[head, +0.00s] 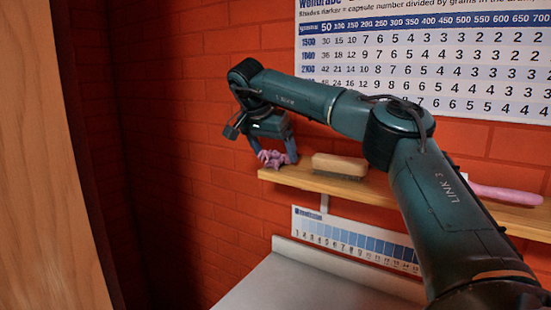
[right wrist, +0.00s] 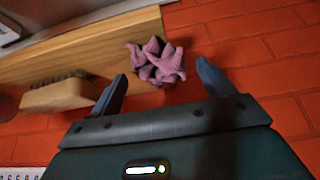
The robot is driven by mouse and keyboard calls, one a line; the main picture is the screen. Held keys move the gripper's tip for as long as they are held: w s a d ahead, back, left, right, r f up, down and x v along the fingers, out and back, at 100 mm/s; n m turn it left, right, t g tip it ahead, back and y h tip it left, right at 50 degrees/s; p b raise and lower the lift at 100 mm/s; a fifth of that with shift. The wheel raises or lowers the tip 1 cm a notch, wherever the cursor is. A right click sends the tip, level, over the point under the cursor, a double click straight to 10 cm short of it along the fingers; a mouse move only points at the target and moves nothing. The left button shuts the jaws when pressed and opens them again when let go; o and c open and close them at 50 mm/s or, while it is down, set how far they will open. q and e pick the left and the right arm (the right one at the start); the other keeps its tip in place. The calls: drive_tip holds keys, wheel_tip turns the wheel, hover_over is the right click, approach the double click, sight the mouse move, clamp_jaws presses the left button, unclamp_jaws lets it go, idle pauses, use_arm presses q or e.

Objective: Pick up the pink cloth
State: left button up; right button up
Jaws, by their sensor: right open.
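The pink cloth (head: 273,159) is a small crumpled bundle at the left end of the wooden wall shelf (head: 390,195). It also shows in the right wrist view (right wrist: 157,63), at the shelf's end against the red wall. My right gripper (head: 271,151) is open at the cloth, with one finger on each side of it in the head view. In the right wrist view the fingertips (right wrist: 162,72) are spread wide, and the cloth lies between and just beyond them. I cannot tell whether they touch it. My left gripper is not in view.
A wooden brush (head: 340,166) lies on the shelf just right of the cloth; it also shows in the wrist view (right wrist: 58,95). A pink-handled object (head: 505,194) lies farther right. A grey surface (head: 305,285) is below, and a wooden panel (head: 50,160) stands at left.

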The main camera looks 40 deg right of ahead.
drive_tip(key=shift+w+d+f, duration=0.1)
drive_tip(key=shift+d+f, duration=0.15)
drive_tip(key=shift+f, duration=0.3)
drive_tip(key=shift+c, duration=0.5)
drive_tip(key=c, duration=1)
